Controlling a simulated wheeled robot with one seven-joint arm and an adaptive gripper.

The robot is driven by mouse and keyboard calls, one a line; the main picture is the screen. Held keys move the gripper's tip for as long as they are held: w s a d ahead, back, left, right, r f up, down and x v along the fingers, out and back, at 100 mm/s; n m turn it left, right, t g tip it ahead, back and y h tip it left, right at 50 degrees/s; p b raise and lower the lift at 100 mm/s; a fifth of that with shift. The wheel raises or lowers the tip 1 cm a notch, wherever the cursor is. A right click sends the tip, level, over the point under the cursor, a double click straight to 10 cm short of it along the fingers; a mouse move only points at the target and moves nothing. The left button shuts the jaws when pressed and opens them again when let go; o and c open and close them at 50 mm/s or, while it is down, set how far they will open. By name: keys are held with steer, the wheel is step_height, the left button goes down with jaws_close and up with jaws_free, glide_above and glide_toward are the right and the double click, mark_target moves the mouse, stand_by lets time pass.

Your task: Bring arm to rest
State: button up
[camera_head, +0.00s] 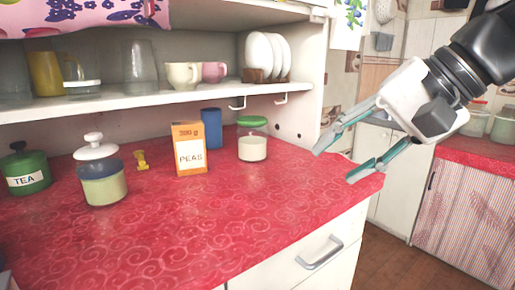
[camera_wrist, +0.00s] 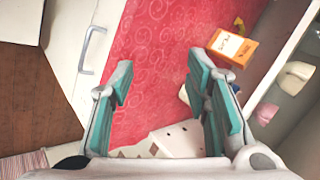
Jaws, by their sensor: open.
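My gripper (camera_head: 331,160) is open and empty at the right in the head view, above the right end of the red counter (camera_head: 240,220). Its two teal-padded fingers are spread apart and point down to the left. My arm comes in from the upper right corner of the head view. No object touches the fingers.
An orange peas box (camera_head: 188,150), a blue container (camera_head: 211,128) and a green-lidded jar (camera_head: 253,140) stand left of my gripper. A white lidded pot (camera_head: 104,185) and a green tea tin (camera_head: 25,170) are farther left. The counter's front middle is clear.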

steer(key=s+d+f+n+g+h, duration=0.2)
steer(key=s+d+f+n+h, duration=0.15)
steer(key=s+f, duration=0.65)
steer(key=s+d+f+n+g+h, duration=0.2)
steer(key=s+d+f+g+h, duration=0.15)
steer(key=s+f, duration=0.6)
step_height(320, 180, up, 26)
steer(key=s+t+p, duration=0.1)
steer(key=t+p, duration=0.3)
steer(key=p, duration=1.8)
steer(key=shift+s+f, duration=0.25)
steer(key=shift+s, duration=0.05)
steer(key=shift+a+m+t, duration=0.1)
steer(key=shift+m+t, duration=0.15)
